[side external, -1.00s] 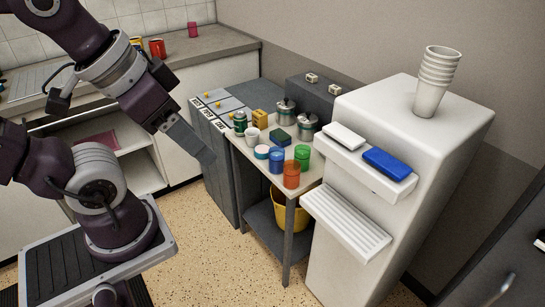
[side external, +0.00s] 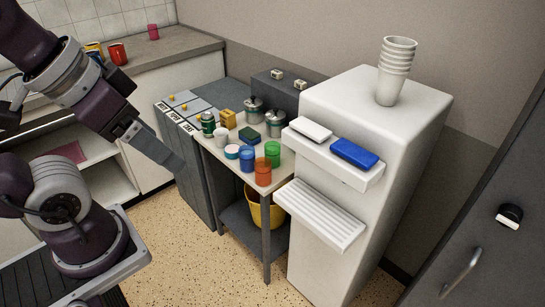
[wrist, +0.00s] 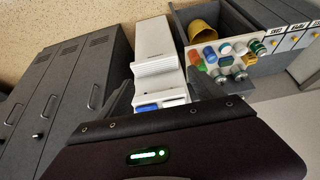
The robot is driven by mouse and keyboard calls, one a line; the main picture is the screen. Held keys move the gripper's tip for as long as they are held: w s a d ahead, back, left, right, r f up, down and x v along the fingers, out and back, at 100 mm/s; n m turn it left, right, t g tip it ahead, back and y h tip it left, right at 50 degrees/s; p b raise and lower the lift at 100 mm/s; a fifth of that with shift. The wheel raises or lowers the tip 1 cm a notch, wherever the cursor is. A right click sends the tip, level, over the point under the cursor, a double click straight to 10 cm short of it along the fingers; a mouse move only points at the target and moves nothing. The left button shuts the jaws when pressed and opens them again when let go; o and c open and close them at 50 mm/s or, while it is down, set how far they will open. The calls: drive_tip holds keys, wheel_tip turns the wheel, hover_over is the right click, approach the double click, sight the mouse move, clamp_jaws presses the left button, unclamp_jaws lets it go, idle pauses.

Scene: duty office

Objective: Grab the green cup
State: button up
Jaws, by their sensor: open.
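The green cup (side external: 272,153) stands upright on a small side table (side external: 266,188), at its right side, just behind an orange cup (side external: 263,172) and right of a blue cup (side external: 247,159). In the wrist view the green cup (wrist: 195,57) looks small and distant. My gripper (side external: 178,163) is left of the table, in the air and apart from every cup. It is open and holds nothing.
A white water cooler (side external: 345,240) with stacked cups (side external: 396,75) stands close to the table's right. Metal canisters (side external: 253,110), a white mug (side external: 221,137) and a green can (side external: 208,123) crowd the tabletop. A yellow bucket (side external: 262,212) sits below. Labelled bins (side external: 190,165) stand left.

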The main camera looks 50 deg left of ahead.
drive_tip(key=n+t+y, duration=0.2)
drive_tip(key=t, duration=0.5)
hover_over(277, 145)
drive_tip(key=s+d, duration=0.3)
drive_tip(key=s, duration=1)
wheel_tip(277, 145, down, 31)
drive_tip(key=shift+w+r, duration=0.15)
drive_tip(key=shift+r, duration=0.05)
drive_tip(key=x, duration=0.7)
drive_tip(key=a+x, duration=0.1)
drive_tip(key=x, duration=0.3)
drive_tip(key=shift+w+a+f, duration=0.1)
drive_tip(key=shift+w, duration=0.15)
drive_tip(key=c, duration=1.4)
